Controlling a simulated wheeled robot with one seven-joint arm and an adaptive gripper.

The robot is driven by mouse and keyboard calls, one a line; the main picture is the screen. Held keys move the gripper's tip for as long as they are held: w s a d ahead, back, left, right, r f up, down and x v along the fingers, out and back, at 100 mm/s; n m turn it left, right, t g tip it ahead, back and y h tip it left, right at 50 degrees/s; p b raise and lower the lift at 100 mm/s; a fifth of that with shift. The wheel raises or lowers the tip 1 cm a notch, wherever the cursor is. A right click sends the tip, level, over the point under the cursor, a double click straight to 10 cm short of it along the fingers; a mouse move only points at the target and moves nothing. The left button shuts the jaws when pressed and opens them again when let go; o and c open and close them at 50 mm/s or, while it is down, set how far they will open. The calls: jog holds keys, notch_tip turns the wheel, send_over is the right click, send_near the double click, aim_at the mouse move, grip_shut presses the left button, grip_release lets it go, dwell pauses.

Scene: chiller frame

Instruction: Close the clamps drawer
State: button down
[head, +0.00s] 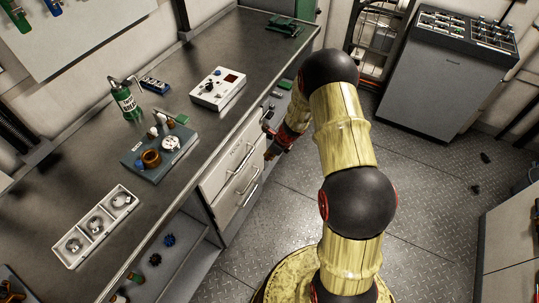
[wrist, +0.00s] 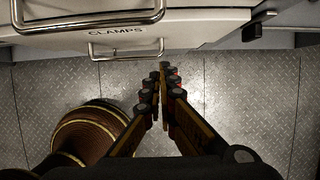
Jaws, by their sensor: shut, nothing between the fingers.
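The clamps drawer has a pale front (wrist: 200,28) with the label CLAMPS. It is at the top left of the wrist view, with a metal bar handle (wrist: 90,22) across it. In the head view, the pale drawer fronts (head: 232,158) are under the bench, left of my gripper. How far the clamps drawer stands out I cannot tell. My gripper (head: 270,146) is shut and empty, in front of the cabinet. In the wrist view, its fingertips (wrist: 163,70) are together, below and right of the label, apart from the handle.
A second bar handle (wrist: 126,48) lies below the label. The bench top (head: 185,95) carries a green bottle (head: 125,100), a white box (head: 217,88) and a white tray (head: 96,228). The metal floor (head: 435,190) is mostly open to the right. A grey cabinet (head: 435,85) stands behind.

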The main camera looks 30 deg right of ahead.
aim_at(252, 156)
jog(key=w+a+f, duration=0.1)
jog(key=w+f, duration=0.1)
jog(key=w+a+f+b, duration=0.1)
jog(key=w+a+f, duration=0.1)
jog(key=shift+w+a, duration=0.1)
jog(key=shift+w, duration=0.1)
jog(key=shift+w+a+r, duration=0.1)
jog(key=shift+w, duration=0.05)
jog(key=shift+w+a+r+p, duration=0.1)
jog(key=shift+w+a+p, duration=0.3)
jog(key=shift+w+p, duration=0.1)
jog(key=shift+w+a, duration=0.2)
jog(key=shift+w, duration=0.3)
